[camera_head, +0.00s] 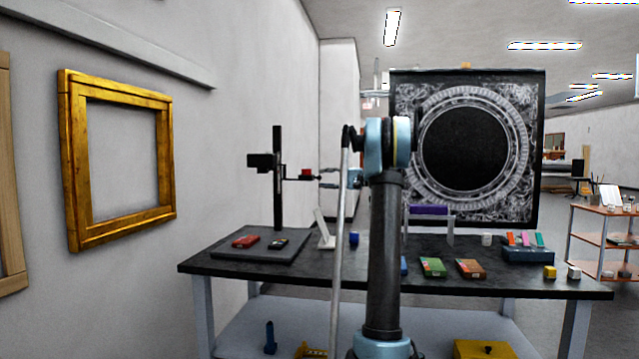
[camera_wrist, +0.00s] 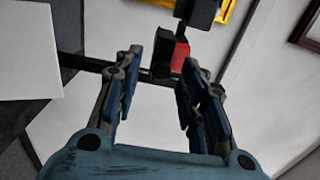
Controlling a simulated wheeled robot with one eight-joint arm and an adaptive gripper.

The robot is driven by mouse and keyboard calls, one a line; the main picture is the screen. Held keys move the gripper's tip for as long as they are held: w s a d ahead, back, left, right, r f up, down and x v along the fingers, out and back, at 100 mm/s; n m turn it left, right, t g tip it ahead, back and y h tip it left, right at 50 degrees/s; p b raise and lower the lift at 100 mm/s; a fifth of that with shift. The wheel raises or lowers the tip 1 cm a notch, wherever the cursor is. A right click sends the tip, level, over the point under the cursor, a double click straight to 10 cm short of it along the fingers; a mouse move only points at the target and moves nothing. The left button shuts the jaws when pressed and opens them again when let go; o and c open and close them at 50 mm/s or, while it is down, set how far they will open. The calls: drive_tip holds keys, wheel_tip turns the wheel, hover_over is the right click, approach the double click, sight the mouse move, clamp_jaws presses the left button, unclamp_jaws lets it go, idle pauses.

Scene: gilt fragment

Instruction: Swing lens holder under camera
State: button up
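A black copy stand (camera_head: 278,205) rises from a dark base at the left of the table, with a black camera (camera_head: 260,161) on its column. The lens holder, a thin black arm with a red piece (camera_head: 306,173), juts right from the column, lower than the camera and out to its side. In the wrist view, the red piece (camera_wrist: 180,57) and black bar (camera_wrist: 98,64) lie at and beyond my fingertips. My gripper (camera_head: 321,178) is just right of the red piece. Its blue-grey fingers (camera_wrist: 160,75) are spread apart; whether they touch the holder I cannot tell.
On the stand base lie a red and a dark box (camera_head: 246,241). A white angled card (camera_head: 323,230) and a blue cylinder (camera_head: 354,239) stand right of it. A gilt frame (camera_head: 75,160) hangs on the left wall. A large black patterned panel (camera_head: 520,210) rises behind the table.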

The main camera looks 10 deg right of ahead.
drive_tip(key=shift+x, duration=1.4)
clamp_jaws()
drive_tip(key=shift+s+d, duration=0.15)
